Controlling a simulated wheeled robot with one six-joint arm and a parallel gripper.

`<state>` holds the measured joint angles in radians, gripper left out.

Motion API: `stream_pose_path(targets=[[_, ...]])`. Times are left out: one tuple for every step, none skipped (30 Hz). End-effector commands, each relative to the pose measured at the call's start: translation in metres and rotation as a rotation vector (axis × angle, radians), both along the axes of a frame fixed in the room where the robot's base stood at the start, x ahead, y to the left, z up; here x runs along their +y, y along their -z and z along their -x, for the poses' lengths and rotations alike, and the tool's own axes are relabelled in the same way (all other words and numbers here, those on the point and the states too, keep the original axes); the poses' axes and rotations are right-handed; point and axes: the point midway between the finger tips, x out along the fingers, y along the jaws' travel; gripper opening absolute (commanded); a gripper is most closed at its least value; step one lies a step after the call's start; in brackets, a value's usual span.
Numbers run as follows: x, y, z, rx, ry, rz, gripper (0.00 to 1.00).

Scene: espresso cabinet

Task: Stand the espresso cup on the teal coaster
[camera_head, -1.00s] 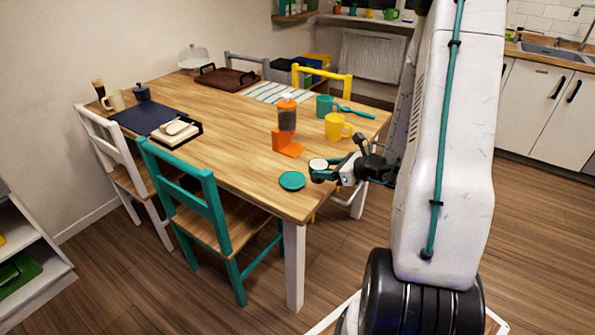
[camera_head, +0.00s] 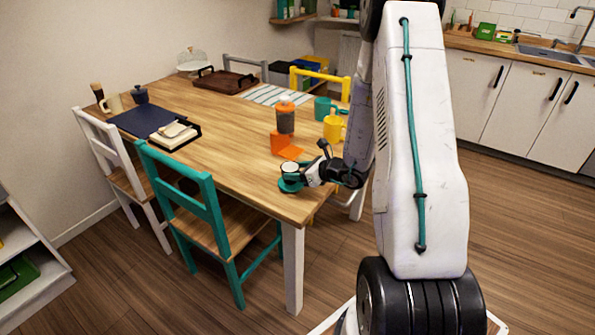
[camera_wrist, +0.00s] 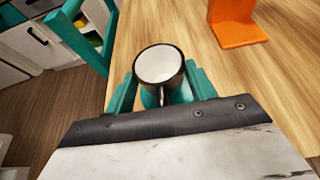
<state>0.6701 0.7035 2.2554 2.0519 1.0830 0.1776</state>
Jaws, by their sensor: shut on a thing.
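The espresso cup (camera_head: 289,168) is dark outside and white inside, and it looks upright. In the wrist view the cup (camera_wrist: 159,66) stands between the teal fingers of my gripper (camera_wrist: 160,92), with its handle towards my wrist. My gripper (camera_head: 291,175) is shut on the cup. The teal coaster (camera_head: 288,188) lies on the table near its front corner, directly under the cup in the head view and partly hidden by the cup and fingers. I cannot tell whether the cup touches the coaster or is slightly above it.
A yellow mug (camera_head: 333,128) and a teal mug (camera_head: 323,108) stand further back. A teal chair (camera_head: 205,205) is at the table's near side.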

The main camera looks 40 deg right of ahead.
Motion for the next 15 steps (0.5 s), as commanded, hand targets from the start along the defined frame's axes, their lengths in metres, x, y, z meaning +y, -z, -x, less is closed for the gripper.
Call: stream_pose_path(targets=[[0.0000, -0.0002, 0.0000, 0.000, 0.000, 0.000, 0.31], [0.0000, -0.0001, 0.0001, 0.000, 0.000, 0.000, 0.31], [0.0000, 0.0002, 0.0001, 0.000, 0.000, 0.000, 0.31], [0.0000, 0.0008, 0.0001, 0.000, 0.000, 0.000, 0.31], [-0.0001, 0.0018, 0.0002, 0.000, 0.000, -0.001, 0.31], [0.0000, 0.0032, 0.0003, 0.001, 0.000, -0.001, 0.31], [-0.0001, 0.0032, 0.0002, 0.001, 0.000, -0.001, 0.61], [-0.0001, 0.0028, 0.0002, 0.001, 0.000, -0.001, 0.69], [-0.0001, 0.0027, 0.0002, 0.001, 0.000, -0.001, 0.77], [-0.0001, 0.0027, 0.0002, 0.001, 0.000, -0.001, 0.77], [-0.0001, 0.0027, 0.0002, 0.001, 0.000, -0.001, 0.77], [0.0000, 0.0027, 0.0003, 0.001, 0.000, -0.001, 0.77], [0.0000, 0.0027, 0.0003, 0.001, 0.000, -0.001, 0.77], [0.0000, 0.0027, 0.0003, 0.001, 0.000, -0.001, 0.77], [0.0000, 0.0027, 0.0003, 0.001, 0.000, -0.001, 0.77]])
